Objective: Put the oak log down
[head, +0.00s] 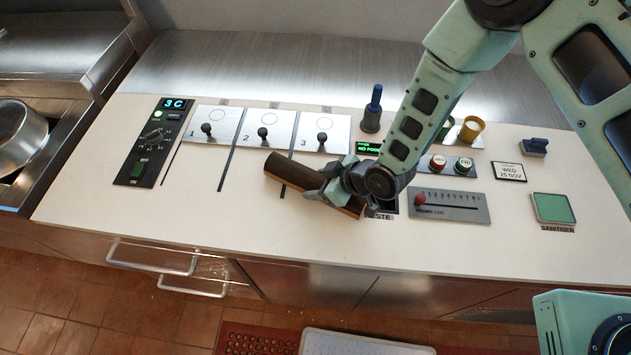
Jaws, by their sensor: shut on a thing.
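The oak log (288,174) is a dark brown, bark-covered cylinder with a paler cut end. It lies slanted in the head view, from upper left to lower right, in front of the plate marked 3. My gripper (328,197) is shut on the log near its right end and hides part of it. The log is over the white counter (150,225); I cannot tell whether it touches the surface. The waste opening (391,206) is partly hidden behind my gripper.
Numbered lever plates (262,128) line the back. A blue-handled tool (374,108) stands behind. The counter's front left is clear.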

